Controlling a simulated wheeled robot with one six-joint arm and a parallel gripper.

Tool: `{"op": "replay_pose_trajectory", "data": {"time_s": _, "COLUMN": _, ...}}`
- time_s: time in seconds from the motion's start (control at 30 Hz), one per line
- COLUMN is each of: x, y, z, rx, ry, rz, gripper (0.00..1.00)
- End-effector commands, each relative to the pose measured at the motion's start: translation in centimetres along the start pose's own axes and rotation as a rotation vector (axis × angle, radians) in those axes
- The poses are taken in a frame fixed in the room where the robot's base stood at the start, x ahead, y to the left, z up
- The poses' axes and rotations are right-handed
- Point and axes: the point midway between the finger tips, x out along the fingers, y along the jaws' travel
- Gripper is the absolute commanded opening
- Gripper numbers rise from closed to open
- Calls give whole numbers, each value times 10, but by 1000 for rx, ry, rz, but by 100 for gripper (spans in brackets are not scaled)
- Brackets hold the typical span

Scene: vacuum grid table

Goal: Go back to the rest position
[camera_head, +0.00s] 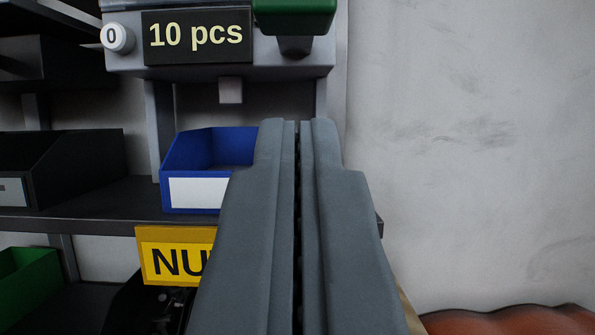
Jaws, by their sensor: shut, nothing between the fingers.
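My gripper (299,124) reaches up through the middle of the head camera view. Its two grey fingers lie side by side with only a thin dark gap between them, and they are shut with nothing held. The fingers cover the right part of a blue bin (190,195) with a blank white label, which stands on a dark shelf (90,207). They also hide the right part of a yellow sign (148,258) that reads "NU".
Above hangs a grey unit with a "10 pcs" display (197,58), a round "0" knob (117,38) and a green part (294,15). A black bin (70,175) and a green bin (28,285) stand left. An orange-brown object (510,320) lies lower right, before a bare wall (470,150).

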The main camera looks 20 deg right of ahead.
Motion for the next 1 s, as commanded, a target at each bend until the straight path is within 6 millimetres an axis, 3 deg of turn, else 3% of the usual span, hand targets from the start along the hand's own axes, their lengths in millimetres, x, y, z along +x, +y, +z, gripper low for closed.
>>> {"op": "replay_pose_trajectory", "data": {"time_s": 0.57, "x": -6, "y": -3, "z": -3, "rx": 2, "ry": -5, "rz": -4, "gripper": 0}}
{"op": "replay_pose_trajectory", "data": {"time_s": 0.77, "x": -51, "y": -21, "z": -16, "rx": 14, "ry": -54, "rz": -28, "gripper": 0}}
{"op": "replay_pose_trajectory", "data": {"time_s": 1.0, "x": -132, "y": -47, "z": -26, "rx": 31, "ry": -144, "rz": -72, "gripper": 0}}
